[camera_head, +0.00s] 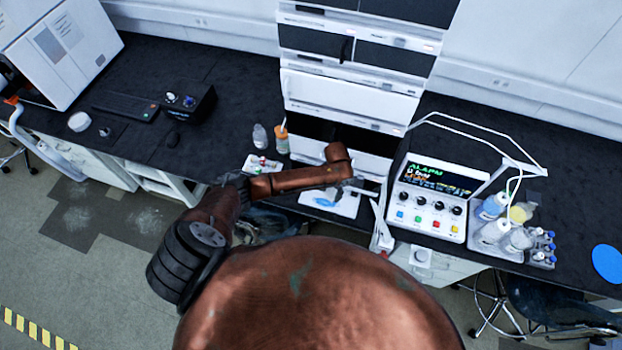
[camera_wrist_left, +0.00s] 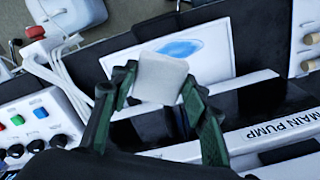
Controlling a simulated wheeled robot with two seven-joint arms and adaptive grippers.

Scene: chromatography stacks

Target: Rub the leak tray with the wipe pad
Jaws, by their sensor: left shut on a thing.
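The leak tray is a flat white plate with a blue puddle on it. It lies at the foot of the instrument stack in the head view (camera_head: 346,208) and shows in the wrist view (camera_wrist_left: 218,60). My left gripper (camera_wrist_left: 157,82) is shut on the wipe pad (camera_wrist_left: 160,76), a whitish square block between its dark green fingers. In the wrist view the pad overlaps the tray's near edge, beside the puddle; I cannot tell whether they touch. In the head view my left arm reaches over the tray and the gripper is mostly hidden. My right gripper is not in view.
The white chromatography stack (camera_head: 338,92) stands behind the tray. A control box with a lit screen (camera_head: 428,200) stands right of it, with tubing and a tray of bottles (camera_head: 495,228) beyond. Left are small bottles (camera_head: 281,140) and a small white tray (camera_head: 262,164).

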